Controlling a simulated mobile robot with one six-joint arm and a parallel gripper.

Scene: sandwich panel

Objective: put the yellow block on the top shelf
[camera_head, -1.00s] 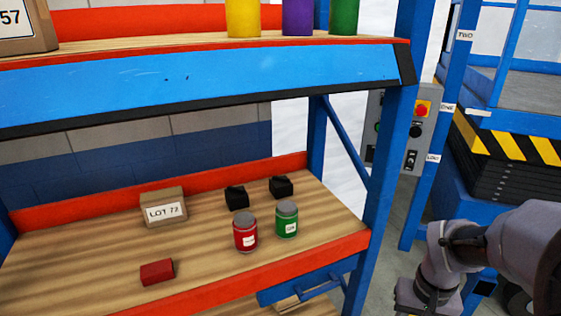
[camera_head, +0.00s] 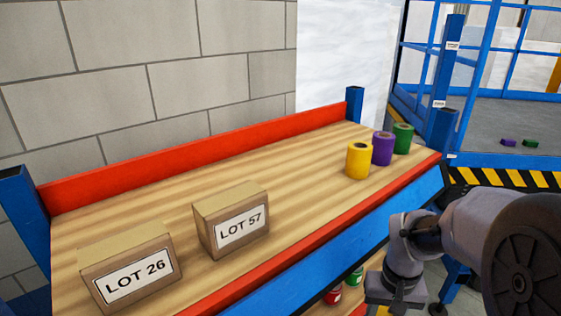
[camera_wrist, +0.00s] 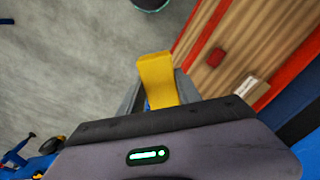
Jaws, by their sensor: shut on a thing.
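In the wrist view my gripper (camera_wrist: 158,92) is shut on the yellow block (camera_wrist: 155,72). The block sticks out ahead of the jaws, over the grey floor and beside a wooden shelf board. In the head view my wrist shows at the lower right, in front of the shelf unit; the block cannot be made out there. The top shelf (camera_head: 290,170) is a wooden board with a red rim at the back and a red and blue front edge. Its middle is bare.
Boxes LOT 26 (camera_head: 128,275) and LOT 57 (camera_head: 232,222) stand on the top shelf's left part. Yellow (camera_head: 358,161), purple (camera_head: 382,149) and green (camera_head: 403,138) rolls stand at its right end. A red block (camera_wrist: 215,57) lies on the lower board.

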